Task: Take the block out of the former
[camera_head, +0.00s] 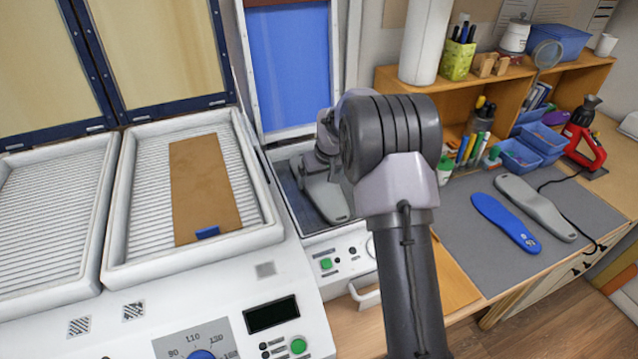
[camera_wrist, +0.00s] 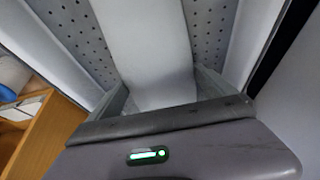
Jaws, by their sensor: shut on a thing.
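The grey, sole-shaped block (camera_head: 327,200) is in the former (camera_head: 319,243), with its rounded end toward the front. In the wrist view the block (camera_wrist: 148,45) runs away from me over the former's perforated bed (camera_wrist: 72,28). My gripper (camera_head: 318,172) is down at the former and partly hidden by my own wrist. In the wrist view my gripper (camera_wrist: 163,92) has a finger on each side of the block and is shut on it. The former's lid with its blue membrane (camera_head: 288,65) stands open. I cannot tell whether the block touches the bed.
A heater (camera_head: 115,225) with open lids stands left, a brown sheet (camera_head: 203,185) with a blue tab on its right tray. To the right, a grey mat (camera_head: 470,225) holds a blue insole (camera_head: 505,222) and a grey sole-shaped piece (camera_head: 535,207). A wooden shelf (camera_head: 515,90) stands behind.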

